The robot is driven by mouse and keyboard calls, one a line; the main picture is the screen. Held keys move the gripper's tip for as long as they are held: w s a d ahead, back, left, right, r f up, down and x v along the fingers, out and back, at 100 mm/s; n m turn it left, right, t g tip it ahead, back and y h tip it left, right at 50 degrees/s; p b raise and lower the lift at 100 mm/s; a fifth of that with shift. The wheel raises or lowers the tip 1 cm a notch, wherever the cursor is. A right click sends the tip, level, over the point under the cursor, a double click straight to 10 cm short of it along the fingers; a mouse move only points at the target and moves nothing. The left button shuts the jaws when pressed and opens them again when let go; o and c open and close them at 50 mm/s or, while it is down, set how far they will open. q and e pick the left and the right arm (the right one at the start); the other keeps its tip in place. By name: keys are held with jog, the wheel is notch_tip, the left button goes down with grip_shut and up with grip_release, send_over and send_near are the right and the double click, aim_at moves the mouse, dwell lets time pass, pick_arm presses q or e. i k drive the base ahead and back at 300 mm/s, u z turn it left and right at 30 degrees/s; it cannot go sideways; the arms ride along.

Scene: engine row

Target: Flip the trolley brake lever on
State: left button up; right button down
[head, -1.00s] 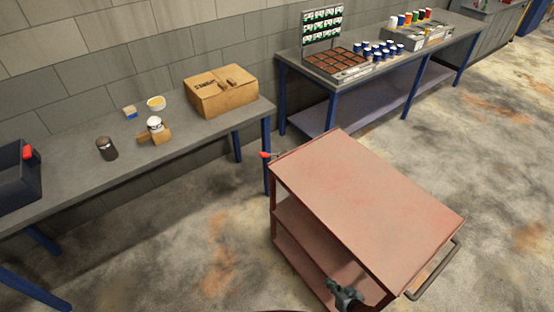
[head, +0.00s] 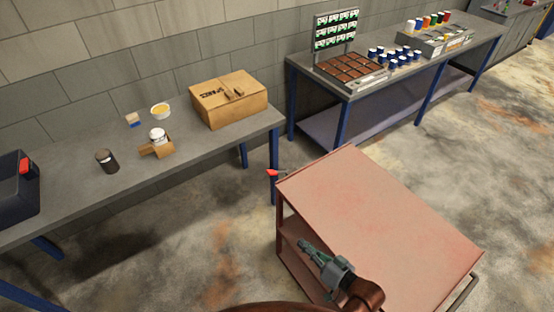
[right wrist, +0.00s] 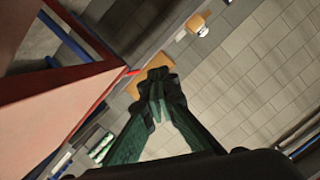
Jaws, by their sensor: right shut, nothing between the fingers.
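The trolley (head: 375,225) is a faded red cart with a flat bare top and lower shelves. Its small bright red brake lever (head: 274,172) sticks out to the left at the far left corner. The lever also shows in the right wrist view (right wrist: 132,72), just left of the fingertips and apparently farther off. My right gripper (head: 305,246) is shut and empty, beside the trolley's left side, pointing toward the far left. In the right wrist view my green fingers (right wrist: 157,78) meet at their tips. A gap separates them from the lever. My left gripper is out of view.
A workbench (head: 110,195) stands left, with a cardboard box (head: 228,100), small containers and a dark bin (head: 15,200). A second bench (head: 310,68) behind holds trays and several cups. Bench legs stand close to the lever. Floor (head: 180,265) between left bench and trolley is open.

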aim_at(271, 172)
jog(key=i, duration=1.05)
